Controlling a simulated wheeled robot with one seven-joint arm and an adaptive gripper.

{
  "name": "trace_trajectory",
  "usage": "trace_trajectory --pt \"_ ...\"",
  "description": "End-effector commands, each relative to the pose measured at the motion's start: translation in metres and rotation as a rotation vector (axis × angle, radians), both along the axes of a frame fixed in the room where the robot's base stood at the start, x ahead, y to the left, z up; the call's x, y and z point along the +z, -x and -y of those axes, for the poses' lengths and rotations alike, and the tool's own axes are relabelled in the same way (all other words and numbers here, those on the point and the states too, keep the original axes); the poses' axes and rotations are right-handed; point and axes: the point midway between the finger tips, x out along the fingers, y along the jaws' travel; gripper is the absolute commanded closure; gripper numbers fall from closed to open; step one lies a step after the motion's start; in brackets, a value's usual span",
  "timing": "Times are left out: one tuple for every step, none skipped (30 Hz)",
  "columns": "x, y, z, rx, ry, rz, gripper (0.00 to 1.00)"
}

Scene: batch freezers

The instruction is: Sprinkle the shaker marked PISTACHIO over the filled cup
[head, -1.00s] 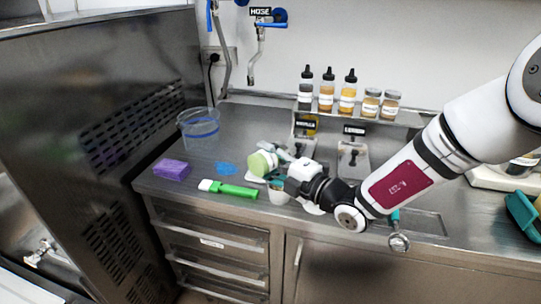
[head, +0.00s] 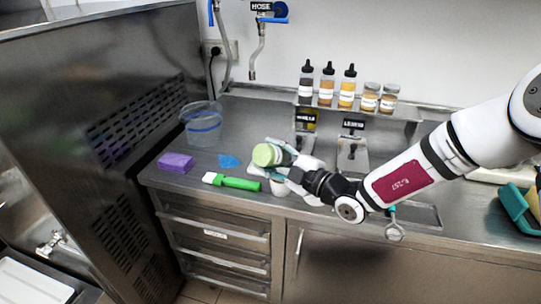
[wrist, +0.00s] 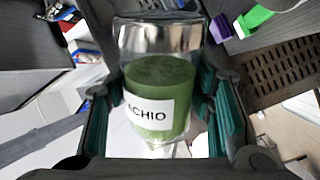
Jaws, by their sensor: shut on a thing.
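My gripper (head: 285,165) is shut on the pistachio shaker (wrist: 155,95), a clear jar with green contents. In the wrist view its white label shows "ACHIO"; the rest of the word is hidden. In the head view its pale green lid (head: 266,155) points left, so the shaker is tipped onto its side. A small white cup (head: 278,188) stands on the counter just below the shaker and gripper, partly covered by them. I cannot see inside the cup or tell whether anything falls into it.
Bottles and jars (head: 348,88) stand on the back shelf. A steel cabinet (head: 90,130) bounds the left.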

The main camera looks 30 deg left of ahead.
Motion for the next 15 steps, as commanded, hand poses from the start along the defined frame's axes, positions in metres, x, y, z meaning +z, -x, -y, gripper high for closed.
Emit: trace_trajectory --pt "0.001 0.000 0.000 -0.001 -0.001 0.000 0.80" --pt "0.001 0.000 0.000 -0.001 -0.001 0.000 0.80" --pt "0.001 0.000 0.000 -0.001 -0.001 0.000 0.80" --pt "0.002 0.000 0.000 -0.001 -0.002 0.000 0.80" --pt "0.002 0.000 0.000 -0.001 -0.002 0.000 0.80" --pt "0.002 0.000 0.000 -0.001 -0.001 0.001 0.80" --pt "0.003 0.000 0.000 -0.001 -0.001 0.001 0.80" --pt "0.004 0.000 0.000 -0.001 -0.001 0.001 0.80" --pt "0.005 0.000 0.000 -0.001 -0.001 0.002 0.80" --pt "0.007 0.000 0.000 -0.001 0.000 0.002 0.80" --pt "0.009 0.001 0.000 -0.001 0.000 0.002 0.80" --pt "0.012 0.001 0.000 -0.001 0.000 0.002 0.80" --pt "0.015 0.001 0.000 -0.002 -0.001 0.002 0.80" --pt "0.017 0.001 0.000 -0.001 -0.001 0.002 0.80" --pt "0.018 0.001 0.000 -0.001 -0.001 0.002 0.80"
